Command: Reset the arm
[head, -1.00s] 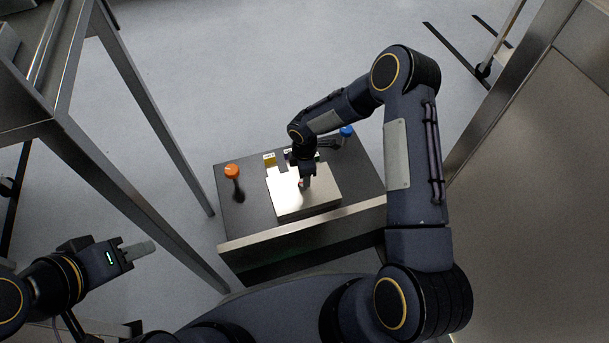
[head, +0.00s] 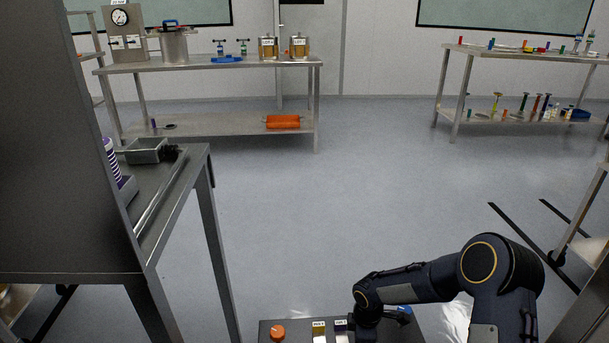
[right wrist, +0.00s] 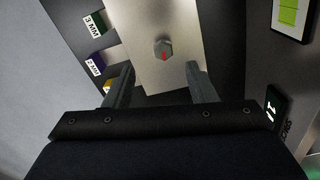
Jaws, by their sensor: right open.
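My right arm (head: 450,275) comes in at the lower right of the head view and bends down over a dark console (head: 390,327). Its fingers are cut off there by the bottom edge. In the right wrist view my right gripper (right wrist: 160,80) is open, its two fingers apart with nothing between them. Beyond the fingertips a grey knob with a red mark (right wrist: 163,49) sits on a pale metal plate (right wrist: 140,25). I cannot tell how far the fingers are from the plate. My left gripper is in neither current view.
An orange knob (head: 277,331) and small labelled blocks stand on the console. A steel bench (head: 180,200) is close on the left. A back table (head: 210,65) holds a pot, and a right table (head: 520,50) holds small parts. The floor between is clear.

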